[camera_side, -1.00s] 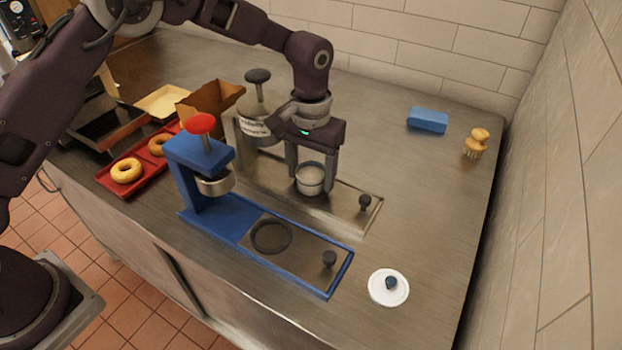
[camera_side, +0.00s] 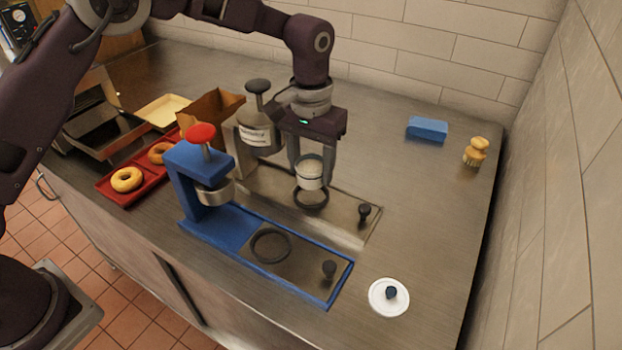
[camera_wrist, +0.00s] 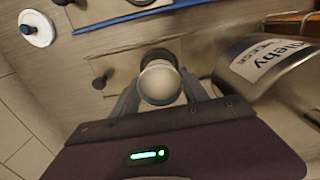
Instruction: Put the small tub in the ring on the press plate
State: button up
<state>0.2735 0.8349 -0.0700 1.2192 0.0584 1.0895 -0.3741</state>
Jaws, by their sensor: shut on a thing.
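My gripper (camera_side: 312,178) is shut on the small tub (camera_side: 310,172), a whitish cup with a pale top. It holds the tub upright, a little above the dark ring (camera_side: 312,201) on the grey press's plate (camera_side: 342,212). In the wrist view the tub (camera_wrist: 159,84) sits between my fingers, and part of the dark ring shows behind it. The blue press (camera_side: 200,175) stands nearer the camera, with a red knob and an empty dark ring (camera_side: 270,246) on its plate (camera_side: 303,263).
The grey press's labelled head (camera_side: 258,135) stands close left of my gripper. A white lid (camera_side: 389,297) lies at the front right. A blue sponge (camera_side: 427,129) and a brush (camera_side: 476,152) lie back right. A red tray (camera_side: 135,198) of bagels is left.

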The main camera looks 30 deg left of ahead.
notch_tip(320, 180, up, 13)
jog(key=m, duration=0.9)
send_over(271, 246)
notch_tip(271, 246, down, 7)
notch_tip(271, 246, down, 10)
jog(key=shift+r, duration=0.1)
jog(key=o, duration=1.6)
jog(key=shift+f, duration=0.2)
notch_tip(271, 246, up, 12)
jog(key=shift+r, duration=0.2)
